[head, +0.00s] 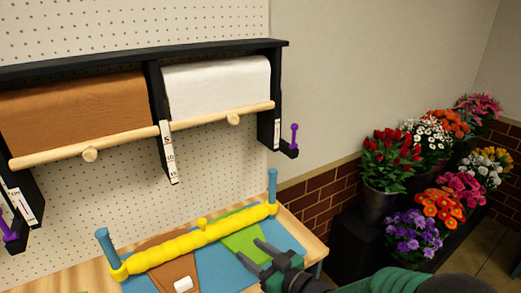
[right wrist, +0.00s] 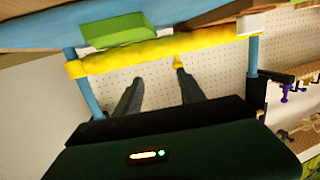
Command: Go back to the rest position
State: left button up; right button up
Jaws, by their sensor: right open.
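My right gripper (head: 257,256) reaches in from the lower right of the head view. Its two dark fingers are apart with nothing between them. It is over the right part of the table, just in front of a green sheet (head: 243,239) and a bumpy yellow bar (head: 195,243). In the right wrist view the open fingers (right wrist: 158,78) point towards the yellow bar (right wrist: 140,55), and the green block-like piece (right wrist: 128,29) shows beyond it. I cannot tell the exact gap to the bar. My left gripper is in neither view.
The yellow bar spans two blue posts (head: 272,190) (head: 107,248) above a blue mat (head: 212,262). A brown sheet (head: 168,261) and a small white block (head: 183,285) lie there. Brown (head: 75,110) and white (head: 218,87) paper rolls hang behind. Potted flowers (head: 390,160) stand at right.

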jog(key=s+d+f+m+g+h+p, duration=0.1)
jog(key=s+d+f+m+h, duration=0.15)
jog(key=d+h, duration=0.4)
jog(key=s+d+f+m+g+h+p, duration=0.1)
jog(key=s+d+f+m+h, duration=0.15)
jog(key=d, duration=0.65)
jog(key=s+d+f+m+g+h+p, duration=0.1)
jog(key=s+d+m+g, duration=0.1)
jog(key=s, duration=0.6)
jog(key=s+d+f+m+g+h+p, duration=0.1)
jog(key=s+d+m+g+h, duration=0.1)
jog(key=s+d+g, duration=0.3)
jog(key=s, duration=0.4)
jog(key=shift+d+f, duration=0.25)
jog(key=shift+f, duration=0.05)
